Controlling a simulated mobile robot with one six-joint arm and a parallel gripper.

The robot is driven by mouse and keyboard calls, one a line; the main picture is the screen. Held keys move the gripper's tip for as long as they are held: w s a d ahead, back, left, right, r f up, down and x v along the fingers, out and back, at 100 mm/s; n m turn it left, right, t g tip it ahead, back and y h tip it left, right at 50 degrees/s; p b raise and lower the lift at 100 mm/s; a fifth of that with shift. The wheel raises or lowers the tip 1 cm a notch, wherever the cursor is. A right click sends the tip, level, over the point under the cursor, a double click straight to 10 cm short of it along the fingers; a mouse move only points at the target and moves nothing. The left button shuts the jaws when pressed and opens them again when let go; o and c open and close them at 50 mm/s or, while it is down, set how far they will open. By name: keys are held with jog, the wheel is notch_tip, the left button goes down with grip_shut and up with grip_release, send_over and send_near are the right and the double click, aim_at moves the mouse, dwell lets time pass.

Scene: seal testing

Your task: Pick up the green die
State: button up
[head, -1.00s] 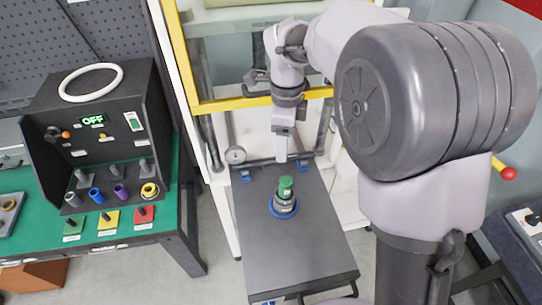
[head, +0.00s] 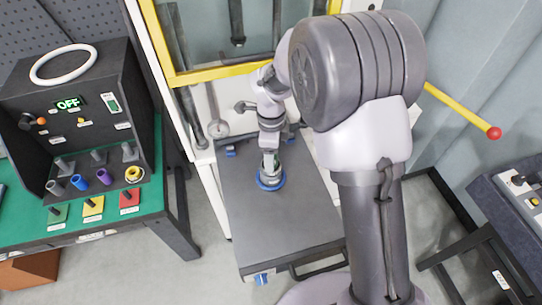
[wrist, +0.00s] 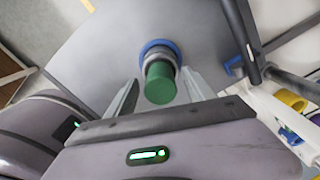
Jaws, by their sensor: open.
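The green die (wrist: 160,84) stands upright on a grey holder with a blue ring (wrist: 158,46) on the grey table. In the wrist view it lies between the two fingers of my gripper (wrist: 157,88), which are open with a gap on each side of it. In the head view my gripper (head: 269,158) is over the die and hides most of it. The blue ring (head: 271,183) shows below the fingers there. I cannot tell whether a finger touches the die.
A press frame with a yellow bar (head: 222,72) stands behind the grey table (head: 285,225). At left is a green bench with a black control box (head: 85,120) whose display reads OFF. A yellow lever with a red knob (head: 494,133) sticks out at right. The table's front is clear.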

grip_shut()
